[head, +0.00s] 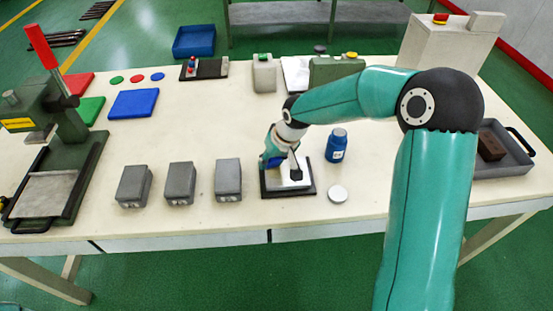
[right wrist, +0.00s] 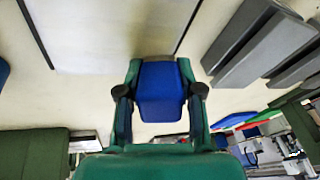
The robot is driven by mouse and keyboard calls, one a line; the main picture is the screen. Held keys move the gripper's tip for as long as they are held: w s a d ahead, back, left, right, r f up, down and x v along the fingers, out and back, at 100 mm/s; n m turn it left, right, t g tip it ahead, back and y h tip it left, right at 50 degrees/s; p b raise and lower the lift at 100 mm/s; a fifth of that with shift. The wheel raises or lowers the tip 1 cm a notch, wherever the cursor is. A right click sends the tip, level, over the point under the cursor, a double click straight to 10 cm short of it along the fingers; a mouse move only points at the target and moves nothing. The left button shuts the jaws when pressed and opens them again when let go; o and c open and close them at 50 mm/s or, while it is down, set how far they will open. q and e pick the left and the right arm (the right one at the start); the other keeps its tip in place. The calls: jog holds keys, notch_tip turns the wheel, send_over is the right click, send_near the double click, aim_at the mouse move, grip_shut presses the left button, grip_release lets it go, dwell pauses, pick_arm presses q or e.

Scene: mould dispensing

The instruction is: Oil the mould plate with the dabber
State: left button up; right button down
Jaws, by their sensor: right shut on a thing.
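The mould plate (head: 279,184) is a pale plate on a dark base at the front middle of the table. My right gripper (head: 273,158) is over its left part, reaching in from the right. In the right wrist view my right gripper (right wrist: 160,92) is shut on a blue block-like thing, which appears to be the dabber (right wrist: 160,78). The dabber's lower end is hidden, so I cannot tell whether it touches the plate. The pale plate (right wrist: 105,30) fills the top of the wrist view. My left gripper is not in view.
A green press (head: 70,125) is far left, a grey tray (head: 520,168) far right.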

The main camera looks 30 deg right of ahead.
jog(key=shift+w+a, duration=0.15)
jog(key=shift+a, duration=0.25)
notch_tip(320, 180, up, 4)
jog(key=shift+a+f+p, duration=0.1)
jog(key=shift+p, duration=0.9)
jog(key=shift+w+r+p, duration=0.15)
jog(key=shift+r+p, duration=0.35)
jog(key=shift+r, duration=0.2)
jog(key=shift+r+p, duration=0.85)
jog(key=shift+r, duration=0.55)
